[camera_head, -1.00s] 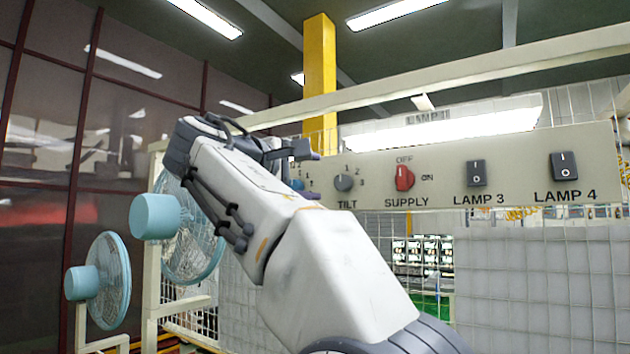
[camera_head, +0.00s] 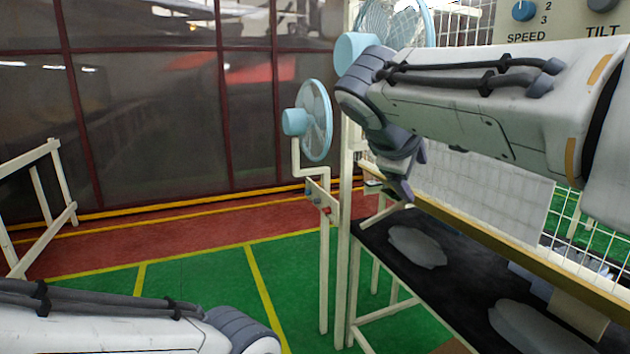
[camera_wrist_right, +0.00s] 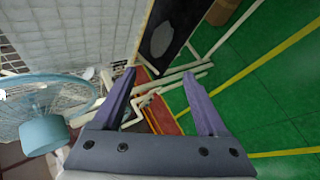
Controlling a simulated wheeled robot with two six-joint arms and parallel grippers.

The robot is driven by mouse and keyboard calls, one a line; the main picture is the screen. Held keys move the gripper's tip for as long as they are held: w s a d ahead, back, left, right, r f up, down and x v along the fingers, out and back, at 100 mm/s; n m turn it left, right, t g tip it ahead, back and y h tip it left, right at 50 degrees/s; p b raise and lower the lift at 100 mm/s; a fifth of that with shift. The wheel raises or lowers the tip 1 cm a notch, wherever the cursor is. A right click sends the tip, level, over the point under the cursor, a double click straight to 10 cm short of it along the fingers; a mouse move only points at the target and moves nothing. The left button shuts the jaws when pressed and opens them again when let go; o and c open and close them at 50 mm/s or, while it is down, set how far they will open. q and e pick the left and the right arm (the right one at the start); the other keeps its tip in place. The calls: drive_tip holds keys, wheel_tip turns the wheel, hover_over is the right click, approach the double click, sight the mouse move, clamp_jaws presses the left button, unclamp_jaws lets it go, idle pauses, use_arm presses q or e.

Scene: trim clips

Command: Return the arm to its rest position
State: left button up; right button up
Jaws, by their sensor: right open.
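My right arm reaches in from the right in the head view, with its white forearm in front of the control panel and wire mesh. My right gripper (camera_head: 400,185) points downward near the white frame post, above the dark bench. In the right wrist view its two purple fingers (camera_wrist_right: 160,76) are spread wide, with nothing between them. My left arm (camera_head: 110,325) shows at the bottom left of the head view; its gripper is not in view.
A blue fan (camera_head: 312,120) stands on a white post left of my right gripper. A larger fan (camera_wrist_right: 45,118) is close on the left in the wrist view. The panel (camera_head: 555,22) is at upper right. A dark bench (camera_head: 455,275) lies below. Green floor (camera_head: 200,285) is clear.

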drive_tip(key=s+a+f+g+y, duration=0.2)
drive_tip(key=s+a+f, duration=0.25)
drive_tip(key=f, duration=0.35)
drive_tip(key=s+a+f+g+y, duration=0.2)
drive_tip(key=s+a+f, duration=0.3)
drive_tip(key=f, duration=0.4)
drive_tip(key=s+a+f+m+g+y, duration=0.1)
drive_tip(key=s+f+g, duration=0.1)
drive_tip(key=s+f, duration=0.5)
drive_tip(key=s+a+f+m+g+y+b, duration=0.1)
drive_tip(key=s+f+m+g+y, duration=0.1)
drive_tip(key=s+f, duration=0.5)
drive_tip(key=s, duration=0.4)
drive_tip(key=shift+s+g+b, duration=0.15)
drive_tip(key=shift+g+b, duration=0.15)
